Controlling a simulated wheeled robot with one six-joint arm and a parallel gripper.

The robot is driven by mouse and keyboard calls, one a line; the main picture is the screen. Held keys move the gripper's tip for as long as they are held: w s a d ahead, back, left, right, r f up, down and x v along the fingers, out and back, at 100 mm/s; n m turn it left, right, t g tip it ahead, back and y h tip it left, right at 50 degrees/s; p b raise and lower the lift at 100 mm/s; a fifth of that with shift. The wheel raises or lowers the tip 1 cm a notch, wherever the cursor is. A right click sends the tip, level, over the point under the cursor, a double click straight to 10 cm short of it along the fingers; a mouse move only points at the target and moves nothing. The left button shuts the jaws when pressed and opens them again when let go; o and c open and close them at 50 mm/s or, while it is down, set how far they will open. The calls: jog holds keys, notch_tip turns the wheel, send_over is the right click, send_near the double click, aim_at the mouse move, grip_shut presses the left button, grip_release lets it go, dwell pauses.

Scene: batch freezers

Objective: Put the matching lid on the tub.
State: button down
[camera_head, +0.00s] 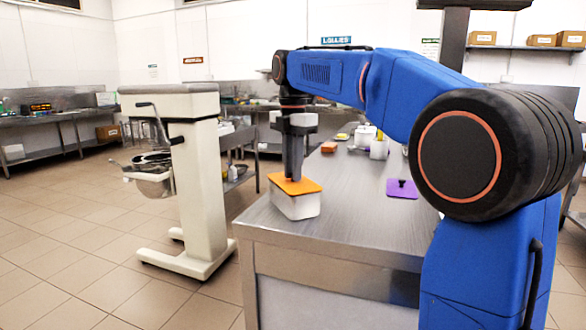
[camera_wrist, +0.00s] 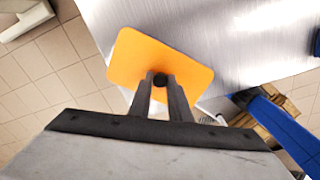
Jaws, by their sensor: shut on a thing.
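A white rectangular tub (camera_head: 297,205) stands at the near left corner of the steel counter. An orange lid (camera_head: 296,184) is over the tub's top, looking roughly lined up with its rim; whether it is fully seated I cannot tell. My gripper (camera_head: 293,176) points down and is shut on the lid's dark knob. In the wrist view the orange lid (camera_wrist: 160,62) fills the middle, with the knob (camera_wrist: 160,80) between the fingertips, and it hides nearly all of the tub. A purple lid (camera_head: 402,188) with a black knob lies on the counter to the right.
The steel counter (camera_head: 345,215) has clear room between the tub and the purple lid. An orange-brown block (camera_head: 328,147) and white containers (camera_head: 378,148) stand farther back. A cream stand mixer (camera_head: 180,180) stands on the floor to the left.

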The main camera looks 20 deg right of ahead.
jog(key=c, duration=1.1)
grip_release()
jog(key=shift+r, duration=0.1)
jog(key=shift+r, duration=3.4)
grip_shut()
